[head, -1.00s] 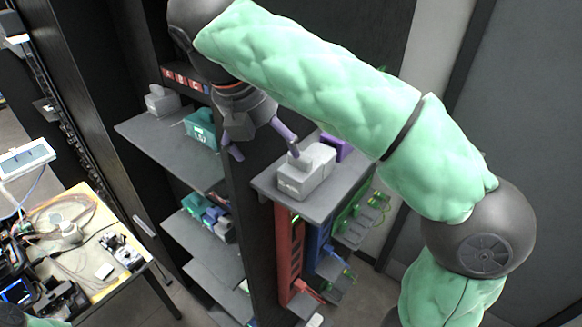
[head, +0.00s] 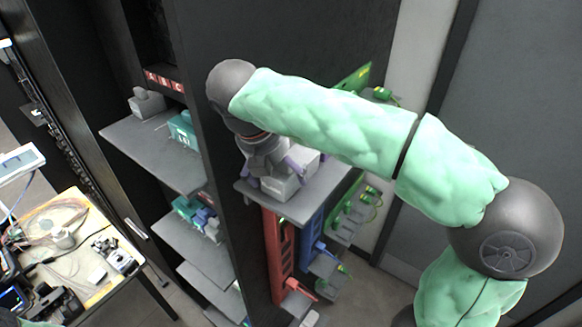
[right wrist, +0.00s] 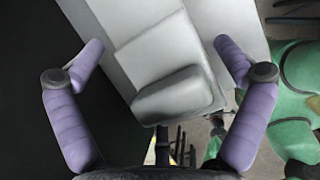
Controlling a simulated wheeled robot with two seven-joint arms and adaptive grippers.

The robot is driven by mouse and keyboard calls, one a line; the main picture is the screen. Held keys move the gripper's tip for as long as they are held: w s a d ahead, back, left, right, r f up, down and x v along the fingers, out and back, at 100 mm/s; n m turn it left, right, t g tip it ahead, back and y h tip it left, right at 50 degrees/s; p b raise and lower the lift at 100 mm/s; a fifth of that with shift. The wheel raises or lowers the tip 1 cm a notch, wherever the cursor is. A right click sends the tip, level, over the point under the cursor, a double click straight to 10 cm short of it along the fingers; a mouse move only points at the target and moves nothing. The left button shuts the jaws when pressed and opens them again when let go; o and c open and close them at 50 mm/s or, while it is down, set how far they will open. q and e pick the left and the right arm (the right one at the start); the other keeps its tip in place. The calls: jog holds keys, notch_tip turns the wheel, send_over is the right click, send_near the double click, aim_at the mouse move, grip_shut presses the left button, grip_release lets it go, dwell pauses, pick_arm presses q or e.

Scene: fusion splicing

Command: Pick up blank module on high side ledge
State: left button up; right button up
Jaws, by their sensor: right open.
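The blank module (head: 284,187), a light grey block with a raised grip, sits on the high side ledge (head: 313,203). My right gripper (head: 270,172) is open at the module, with its purple fingers on either side. In the right wrist view, the module (right wrist: 160,52) and its rounded grip (right wrist: 172,96) lie between the spread fingers of my right gripper (right wrist: 157,48), with gaps on both sides. My right gripper and forearm hide part of the module in the head view. My left gripper is not in view.
A dark cabinet panel stands just left of the ledge. Left of it, a shelf (head: 150,150) holds another grey module (head: 147,102) and a teal one (head: 184,131). Red (head: 279,245) and blue modules with cables hang below the ledge. A cluttered workbench (head: 75,215) is at lower left.

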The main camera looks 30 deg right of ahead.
jog(key=shift+w+a, duration=0.1)
jog(key=shift+a, duration=0.05)
jog(key=shift+d, duration=0.2)
jog(key=c, duration=1)
jog(key=shift+c, duration=0.2)
jog(key=shift+a, duration=0.1)
